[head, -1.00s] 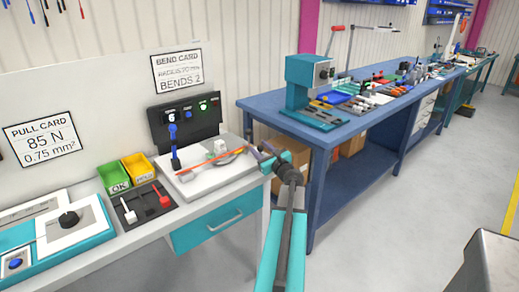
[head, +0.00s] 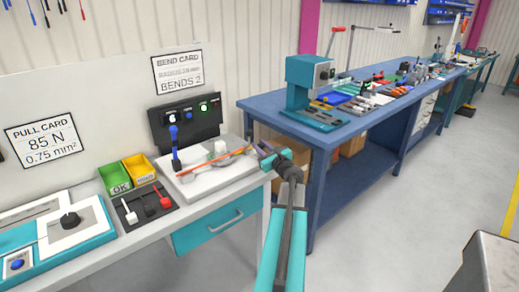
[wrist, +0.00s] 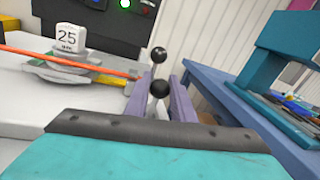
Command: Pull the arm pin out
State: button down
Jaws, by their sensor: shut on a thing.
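My gripper (head: 262,152) is at the right end of the bend fixture (head: 190,185), a pale plate on the white bench. In the wrist view, its two purple fingers (wrist: 161,100) stand on either side of a black ball knob (wrist: 160,88), which I take to be the arm pin's head. A second black ball (wrist: 159,54) shows just beyond it. The pin's shaft and the hole are hidden. An orange cable (wrist: 85,65) runs across the fixture past a white block marked 25 (wrist: 71,38), toward the fingers. A blue-handled lever (head: 174,145) stands at the fixture's left.
A black control panel (head: 188,133) with a lit green lamp stands behind the fixture. Green (head: 115,187) and yellow (head: 139,178) bins and a dark tool tray (head: 148,212) lie to the left. A blue workbench (head: 255,103) with a teal press (head: 303,80) is close on the right.

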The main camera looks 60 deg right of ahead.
jog(key=shift+r, duration=0.7)
jog(key=shift+w, duration=0.1)
jog(key=c, duration=1.5)
grip_release()
jog(key=shift+r, duration=0.1)
jog(key=shift+a, duration=0.1)
jog(key=shift+s+a, duration=0.2)
jog(key=shift+s, duration=0.3)
jog(key=shift+b+v, duration=1.05)
jog(key=shift+v, duration=5.35)
